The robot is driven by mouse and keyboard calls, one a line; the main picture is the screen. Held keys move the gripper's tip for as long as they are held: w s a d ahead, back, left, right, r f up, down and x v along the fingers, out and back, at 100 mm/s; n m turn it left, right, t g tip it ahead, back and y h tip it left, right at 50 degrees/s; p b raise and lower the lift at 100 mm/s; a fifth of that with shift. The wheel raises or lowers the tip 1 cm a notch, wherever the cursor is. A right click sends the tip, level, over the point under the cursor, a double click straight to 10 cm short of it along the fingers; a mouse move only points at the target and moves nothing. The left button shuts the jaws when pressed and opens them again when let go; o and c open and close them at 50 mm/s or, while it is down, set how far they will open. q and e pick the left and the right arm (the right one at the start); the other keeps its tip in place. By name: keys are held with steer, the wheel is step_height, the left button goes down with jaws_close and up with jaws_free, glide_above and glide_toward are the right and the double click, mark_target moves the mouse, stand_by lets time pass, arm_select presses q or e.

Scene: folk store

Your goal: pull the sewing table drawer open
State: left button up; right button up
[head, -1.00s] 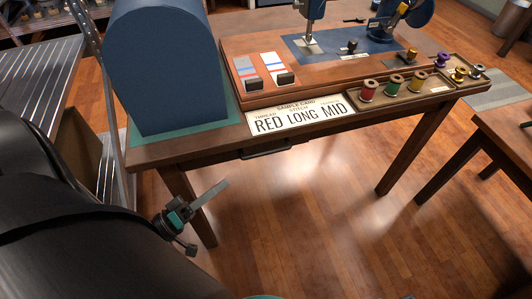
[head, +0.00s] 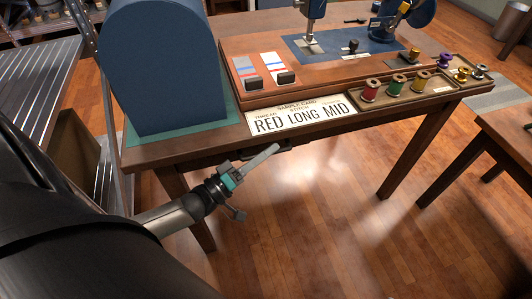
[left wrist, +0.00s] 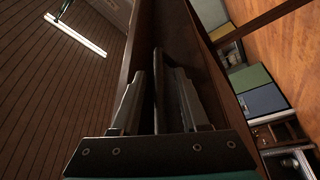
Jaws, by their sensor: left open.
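The sewing table (head: 160,152) stands ahead, its wooden front edge facing me. Its drawer handle (head: 284,149), a dark bar under the front edge, is mostly hidden behind my left gripper in the head view. My left gripper (head: 262,158) is at the handle, with its fingers pointing up and to the right. In the left wrist view, the dark handle bar (left wrist: 158,92) runs between the two spread fingers of my left gripper (left wrist: 158,73). A gap shows beside the bar, so the fingers are not shut on it. The drawer looks closed, its front largely hidden. My right gripper is out of view.
On the table are a blue rounded cover (head: 165,70), a sewing machine (head: 398,20), a sign (head: 302,116) reading RED LONG MID, and a tray (head: 352,100) of thread spools. Another table (head: 500,125) stands at right. The floor (head: 310,220) before the table is clear.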

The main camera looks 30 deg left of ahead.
arm_select(q)
steer(key=shift+c, duration=0.4)
jaws_close()
stand_by(0.9)
